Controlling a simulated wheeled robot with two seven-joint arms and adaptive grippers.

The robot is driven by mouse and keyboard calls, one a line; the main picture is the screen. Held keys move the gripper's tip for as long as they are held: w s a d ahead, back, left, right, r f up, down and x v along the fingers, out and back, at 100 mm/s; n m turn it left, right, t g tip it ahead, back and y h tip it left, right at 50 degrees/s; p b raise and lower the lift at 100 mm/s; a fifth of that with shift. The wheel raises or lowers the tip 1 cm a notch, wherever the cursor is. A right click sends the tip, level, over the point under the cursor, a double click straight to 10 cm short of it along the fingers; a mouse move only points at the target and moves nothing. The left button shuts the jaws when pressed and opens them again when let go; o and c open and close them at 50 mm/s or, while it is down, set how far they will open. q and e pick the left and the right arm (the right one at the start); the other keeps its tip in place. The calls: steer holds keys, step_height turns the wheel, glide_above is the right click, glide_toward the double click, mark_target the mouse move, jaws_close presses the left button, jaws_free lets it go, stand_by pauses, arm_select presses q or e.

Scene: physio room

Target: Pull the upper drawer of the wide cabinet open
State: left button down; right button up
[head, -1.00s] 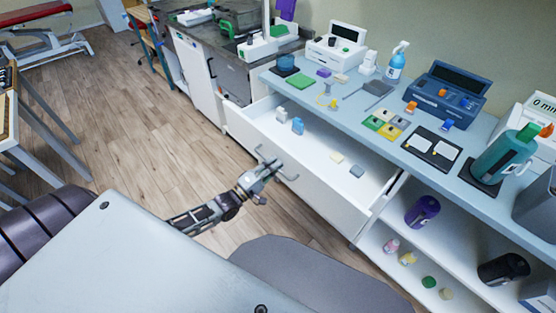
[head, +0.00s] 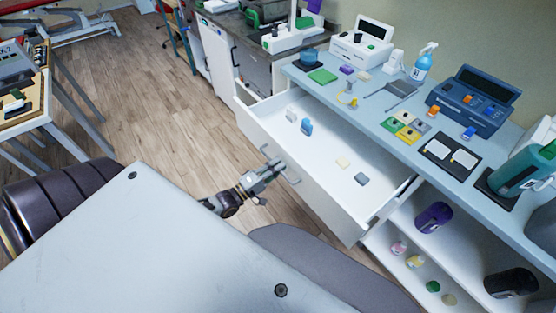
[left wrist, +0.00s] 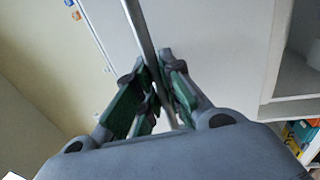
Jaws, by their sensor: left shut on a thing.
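The upper drawer (head: 320,168) of the wide cabinet (head: 372,118) stands well open in the head view, its inside showing. A few small items lie in it, among them a blue one (head: 306,126) and a grey one (head: 361,179). My left gripper (head: 276,172) is at the drawer's front, shut on the bar handle (head: 290,174). In the left wrist view the fingers (left wrist: 158,88) close around the grey handle bar (left wrist: 138,28), with the white drawer front (left wrist: 215,45) behind. My right gripper is not in view.
The cabinet top carries a blue device (head: 470,100), a spray bottle (head: 422,64), coloured blocks and a dark tray (head: 447,153). Open shelves to the right hold a purple bottle (head: 433,217) and a black one (head: 511,283). Wooden floor (head: 150,110) is clear left of the drawer.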

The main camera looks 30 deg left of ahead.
arm_select(q)
steer(key=c, duration=1.5)
jaws_free()
steer(key=shift+c, duration=0.2)
